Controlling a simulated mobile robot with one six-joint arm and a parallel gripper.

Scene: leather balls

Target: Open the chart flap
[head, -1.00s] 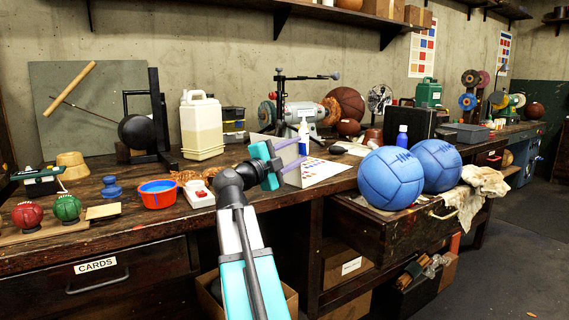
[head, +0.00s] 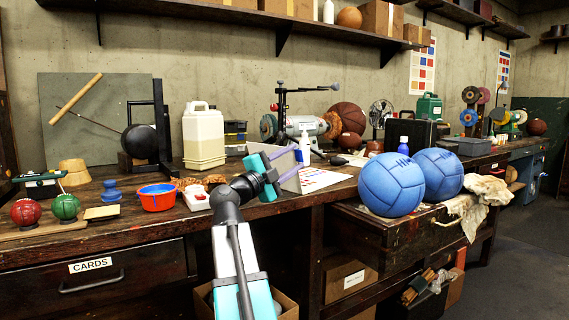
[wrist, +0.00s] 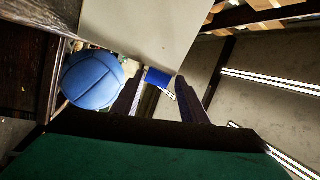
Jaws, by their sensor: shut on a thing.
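The chart (head: 325,176) lies on the bench as a white sheet with coloured dots. Its pale flap (head: 285,162) stands tilted up at the sheet's left side. My gripper (head: 296,166) reaches in from the left, with its purple fingers at the flap. In the wrist view the flap (wrist: 140,30) is a broad pale panel at the top. A small blue tab (wrist: 157,77) at its edge sits between the two dark fingers of my gripper (wrist: 156,88), which is shut on the flap there. The fingers hide part of the flap's edge.
Two blue balls (head: 392,185) sit on the open drawer right of the chart; one also shows in the wrist view (wrist: 92,80). A white spray bottle (head: 305,148) stands behind the flap. An orange bowl (head: 158,197) and a white switch box (head: 196,198) lie left.

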